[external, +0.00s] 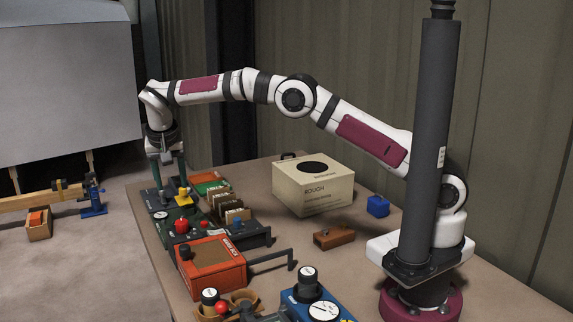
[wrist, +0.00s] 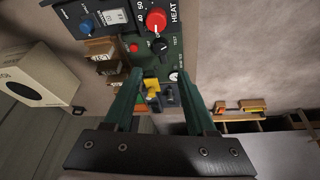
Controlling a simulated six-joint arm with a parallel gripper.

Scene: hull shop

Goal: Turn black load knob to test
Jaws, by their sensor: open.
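A small black knob (wrist: 160,47) sits on the green panel (wrist: 178,55) in the wrist view, beside lettering that seems to read TEST. Its exact pointer direction is too small to tell. My gripper (wrist: 160,82) is open, with its two green fingers apart. The black knob lies beyond the fingertips in the picture, and no finger is seen touching it. A yellow part (wrist: 152,87) and a dark part show between the fingers. In the external view my gripper (external: 172,183) points down over the far end of the panels, near the yellow part (external: 183,194).
A large red knob (wrist: 156,20) marked HEAT neighbours the black knob, with a round gauge (wrist: 174,77) on the other side. Card holders (external: 228,207), an orange box (external: 212,262) and a cream box (external: 313,190) stand nearby. Bare table lies around the brown block (external: 334,238).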

